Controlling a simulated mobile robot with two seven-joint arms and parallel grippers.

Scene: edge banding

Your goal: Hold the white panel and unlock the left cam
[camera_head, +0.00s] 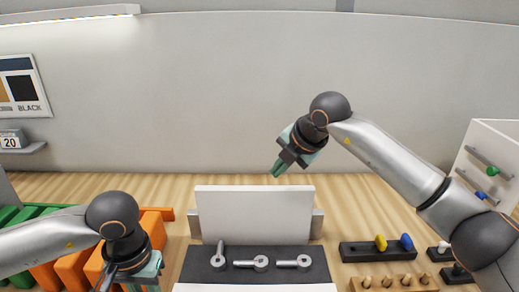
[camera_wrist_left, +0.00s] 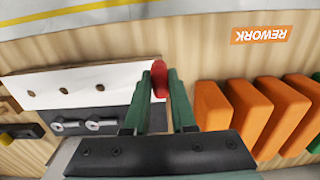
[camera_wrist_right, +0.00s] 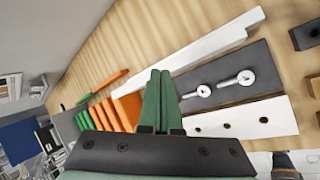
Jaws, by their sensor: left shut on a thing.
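An upright white panel (camera_head: 254,213) stands behind a dark plate (camera_head: 310,276) with three metal cams. The left cam's lever (camera_head: 219,258) points away from me; the middle (camera_head: 251,263) and right (camera_head: 294,262) levers point left. A white strip (camera_head: 255,287) with holes lies in front and shows in the left wrist view (camera_wrist_left: 90,85). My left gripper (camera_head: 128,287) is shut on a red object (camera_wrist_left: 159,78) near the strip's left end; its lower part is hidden.
Orange blocks (camera_head: 72,270) and green blocks (camera_head: 35,213) stand at the left, by my left arm. A black rack with yellow and blue knobs (camera_head: 380,243) and a wooden peg holder (camera_head: 392,284) are at the right. The table behind the panel is clear.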

